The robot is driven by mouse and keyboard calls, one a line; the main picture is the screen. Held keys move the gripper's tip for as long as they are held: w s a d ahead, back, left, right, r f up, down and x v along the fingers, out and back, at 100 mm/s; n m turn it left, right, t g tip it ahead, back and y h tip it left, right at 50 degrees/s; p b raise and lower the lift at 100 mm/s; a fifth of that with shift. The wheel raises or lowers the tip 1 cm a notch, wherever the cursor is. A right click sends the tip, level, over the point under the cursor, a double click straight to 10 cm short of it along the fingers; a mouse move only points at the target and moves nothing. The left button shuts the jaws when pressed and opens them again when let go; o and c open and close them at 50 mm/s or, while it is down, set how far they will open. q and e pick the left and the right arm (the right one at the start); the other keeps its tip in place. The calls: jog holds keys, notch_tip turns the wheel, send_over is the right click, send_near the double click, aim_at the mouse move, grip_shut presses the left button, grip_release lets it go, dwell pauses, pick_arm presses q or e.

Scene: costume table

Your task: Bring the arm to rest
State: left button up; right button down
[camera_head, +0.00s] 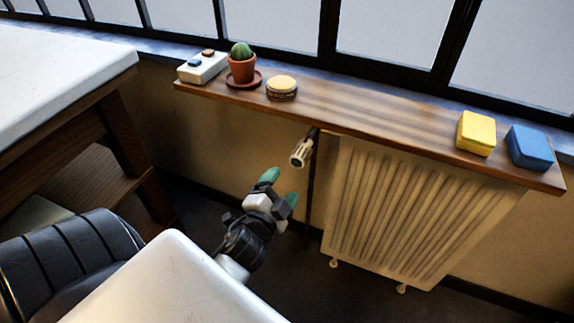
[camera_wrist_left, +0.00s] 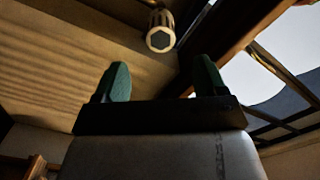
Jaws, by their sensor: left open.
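My left gripper (camera_head: 281,186) hangs in the air in front of the wall, below the wooden shelf and left of the radiator. Its two green fingertips are apart, with nothing between them. The left wrist view shows the same open fingers (camera_wrist_left: 158,82) against the wall, with the radiator valve knob (camera_wrist_left: 160,36) beyond them. In the head view that pale valve knob (camera_head: 301,151) is just above and right of the fingertips, apart from them as far as I can tell. My right gripper is not in view.
The wooden shelf (camera_head: 375,122) holds a white box (camera_head: 203,67), a potted cactus (camera_head: 242,65), a round tin (camera_head: 281,88), a yellow box (camera_head: 476,133) and a blue box (camera_head: 530,147). A ribbed radiator (camera_head: 415,210) stands beneath. A white-topped table (camera_head: 60,75) is at left.

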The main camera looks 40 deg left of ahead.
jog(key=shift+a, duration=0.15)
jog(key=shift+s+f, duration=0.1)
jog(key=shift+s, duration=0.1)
